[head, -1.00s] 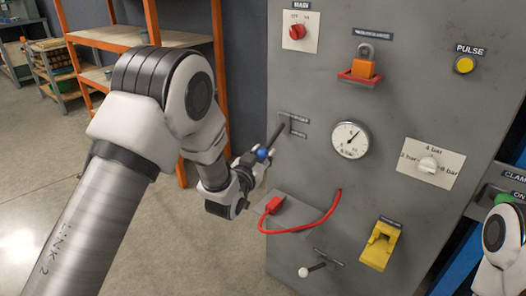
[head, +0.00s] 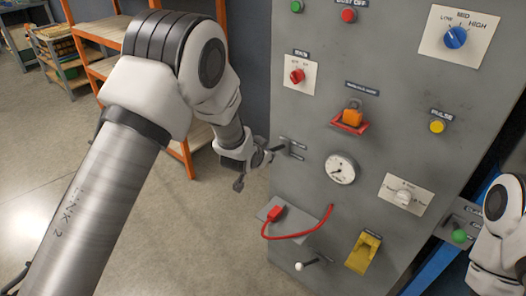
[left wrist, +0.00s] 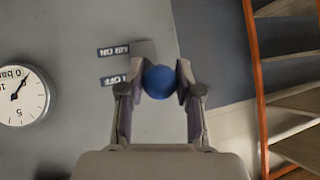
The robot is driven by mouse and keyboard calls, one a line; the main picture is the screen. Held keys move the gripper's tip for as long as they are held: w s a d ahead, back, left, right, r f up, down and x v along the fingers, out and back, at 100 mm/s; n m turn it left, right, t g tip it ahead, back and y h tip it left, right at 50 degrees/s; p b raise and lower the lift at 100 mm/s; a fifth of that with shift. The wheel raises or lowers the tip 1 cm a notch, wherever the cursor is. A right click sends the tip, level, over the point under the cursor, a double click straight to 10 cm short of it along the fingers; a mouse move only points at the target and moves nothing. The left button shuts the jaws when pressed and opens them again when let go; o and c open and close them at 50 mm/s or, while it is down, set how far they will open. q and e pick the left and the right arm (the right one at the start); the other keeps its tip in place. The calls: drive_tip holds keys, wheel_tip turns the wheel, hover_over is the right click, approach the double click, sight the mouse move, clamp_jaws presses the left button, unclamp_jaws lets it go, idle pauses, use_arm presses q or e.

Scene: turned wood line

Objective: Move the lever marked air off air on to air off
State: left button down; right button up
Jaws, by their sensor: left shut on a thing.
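The air lever stands out from the grey panel, and its blue ball knob (left wrist: 158,82) shows in the left wrist view. My left gripper (left wrist: 156,80) has one finger on each side of this knob and is shut on it. The knob lines up with the AIR OFF label (left wrist: 113,80); the AIR ON label (left wrist: 113,50) is beside the lever's base. In the head view my left gripper (head: 262,156) is at the panel's left edge, by the lever shaft (head: 276,150), and hides the knob. My right gripper is out of the picture.
A gauge (head: 340,169) is right of the lever. A red cable (head: 300,234) loops below, over a small ledge. Orange shelving (head: 172,140) stands behind my left arm.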

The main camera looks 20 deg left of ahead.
use_arm(q)
drive_tip(key=shift+w+d+r+p, duration=0.1)
drive_tip(key=shift+w+r+p, duration=0.2)
drive_tip(key=shift+r, duration=0.35)
drive_tip(key=shift+w+d+r+p, duration=0.15)
drive_tip(key=shift+w+r, duration=0.1)
drive_tip(key=shift+r, duration=0.35)
drive_tip(key=c, duration=0.8)
unclamp_jaws()
drive_tip(key=shift+a, duration=0.1)
drive_tip(key=shift+f, duration=0.1)
drive_tip(key=v, duration=1.2)
drive_tip(key=shift+s, duration=0.1)
